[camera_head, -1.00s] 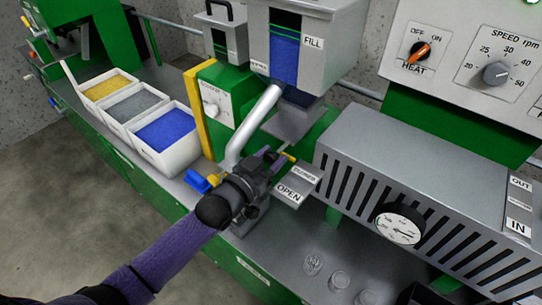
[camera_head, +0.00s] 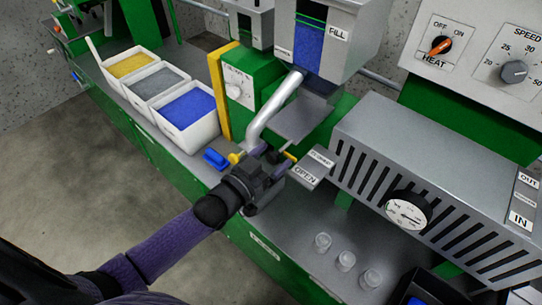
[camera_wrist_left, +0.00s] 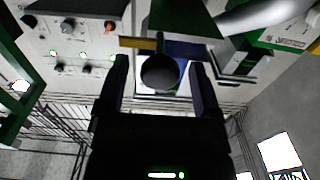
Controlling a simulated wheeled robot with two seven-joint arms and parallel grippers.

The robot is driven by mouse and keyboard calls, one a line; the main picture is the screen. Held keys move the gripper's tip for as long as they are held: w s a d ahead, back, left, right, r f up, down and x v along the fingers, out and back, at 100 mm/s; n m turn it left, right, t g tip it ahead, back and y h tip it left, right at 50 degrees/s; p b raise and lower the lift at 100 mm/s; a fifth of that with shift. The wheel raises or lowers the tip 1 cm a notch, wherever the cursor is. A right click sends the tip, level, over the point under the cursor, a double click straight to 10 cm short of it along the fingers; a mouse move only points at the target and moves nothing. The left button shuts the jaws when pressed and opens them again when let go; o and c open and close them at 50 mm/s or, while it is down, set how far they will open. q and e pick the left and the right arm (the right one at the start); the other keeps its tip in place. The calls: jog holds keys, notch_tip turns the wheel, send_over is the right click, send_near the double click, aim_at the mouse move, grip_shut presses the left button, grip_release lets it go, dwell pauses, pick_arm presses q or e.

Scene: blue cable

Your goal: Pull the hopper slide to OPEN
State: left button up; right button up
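The hopper (camera_head: 358,52) is a grey box marked FILL, with a blue-filled window, above the green machine. Below it, the slide's label plate (camera_head: 311,170) reads OPEN on the nearer tag; the farther tag looks like CLOSED. My left gripper (camera_head: 267,160) is just left of this plate, under the hopper outlet. In the left wrist view its two dark fingers (camera_wrist_left: 160,90) stand apart on either side of a dark round knob (camera_wrist_left: 160,73), with gaps visible on both sides. The slide itself is largely hidden in the head view. My right gripper is not in view.
A silver pipe (camera_head: 272,112) runs close behind the left gripper. A vented grey housing (camera_head: 435,185) with a gauge (camera_head: 407,212) stands to the right. White bins (camera_head: 187,120) and a small blue object (camera_head: 216,158) are left. Clear cups (camera_head: 345,261) stand on the front bench.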

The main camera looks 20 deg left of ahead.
pick_arm(q)
jog(key=p+v, duration=0.1)
jog(key=v, duration=0.9)
jog(key=shift+p, duration=0.4)
